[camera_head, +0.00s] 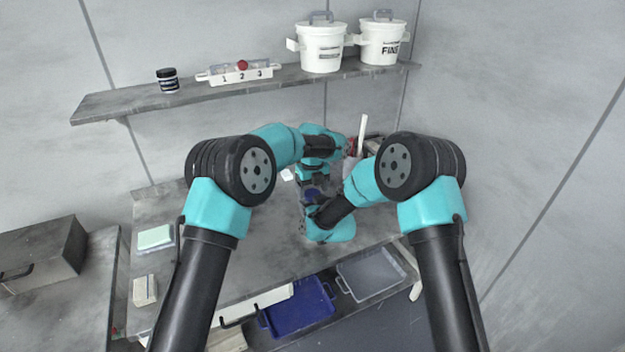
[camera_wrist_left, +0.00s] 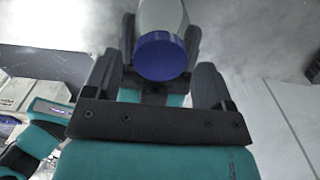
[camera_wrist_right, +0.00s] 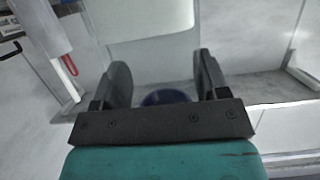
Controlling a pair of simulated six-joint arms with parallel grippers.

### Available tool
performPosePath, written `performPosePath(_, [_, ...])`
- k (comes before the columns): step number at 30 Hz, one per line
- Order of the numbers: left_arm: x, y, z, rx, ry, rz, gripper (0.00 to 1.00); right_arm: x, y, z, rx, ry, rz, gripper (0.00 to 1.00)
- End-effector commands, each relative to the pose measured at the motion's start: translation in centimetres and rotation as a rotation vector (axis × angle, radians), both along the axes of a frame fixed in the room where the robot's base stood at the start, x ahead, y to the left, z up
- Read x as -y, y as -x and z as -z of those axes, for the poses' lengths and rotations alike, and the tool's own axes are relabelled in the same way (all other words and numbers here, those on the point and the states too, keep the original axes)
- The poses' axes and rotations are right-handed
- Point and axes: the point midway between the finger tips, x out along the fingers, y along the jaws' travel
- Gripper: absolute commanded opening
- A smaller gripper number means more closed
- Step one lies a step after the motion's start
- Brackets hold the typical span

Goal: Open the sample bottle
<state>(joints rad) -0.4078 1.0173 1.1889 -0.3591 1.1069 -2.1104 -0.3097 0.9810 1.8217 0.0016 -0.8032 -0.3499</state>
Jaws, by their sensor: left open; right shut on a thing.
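The sample bottle has a pale body (camera_wrist_left: 162,14) and a blue cap (camera_wrist_left: 160,55). In the left wrist view its cap end is towards the camera, between the fingers of my open left gripper (camera_wrist_left: 155,80). A second pair of dark fingers, those of my right gripper (camera_wrist_left: 160,30), flanks the bottle there. In the right wrist view a dark blue round shape (camera_wrist_right: 165,97) shows between the fingers of my right gripper (camera_wrist_right: 163,80), partly hidden by its palm. In the head view both grippers meet over the bench, and the arms hide most of the bottle.
The grey bench (camera_head: 260,255) is mostly clear. A blue tray (camera_head: 298,308) and a grey tray (camera_head: 370,272) lie at its front. A shelf (camera_head: 205,103) behind carries a black jar (camera_head: 167,80), a numbered rack (camera_head: 240,76) and white buckets (camera_head: 322,50) (camera_head: 382,43).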

Motion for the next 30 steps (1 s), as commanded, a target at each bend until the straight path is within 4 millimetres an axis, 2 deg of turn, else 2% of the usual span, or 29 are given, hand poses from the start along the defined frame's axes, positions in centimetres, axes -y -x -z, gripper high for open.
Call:
performPosePath(6, [-0.03, -0.03, 1.32, 0.001, 0.000, -0.001, 0.77, 0.01, -0.01, -0.03, 0.001, 0.000, 0.000, 0.02])
performPosePath(14, [-0.02, -0.02, 1.39, 0.001, 0.000, -0.001, 0.77, 0.01, -0.01, -0.03, 0.001, 0.000, 0.000, 0.02])
performPosePath(27, [-0.01, -0.02, 1.36, 0.001, 0.000, -0.001, 0.34, 0.01, -0.01, -0.03, 0.001, 0.000, 0.000, 0.02])
performPosePath(30, [-0.01, -0.02, 1.36, 0.001, 0.000, -0.001, 0.27, 0.01, -0.01, -0.03, 0.001, 0.000, 0.000, 0.02])
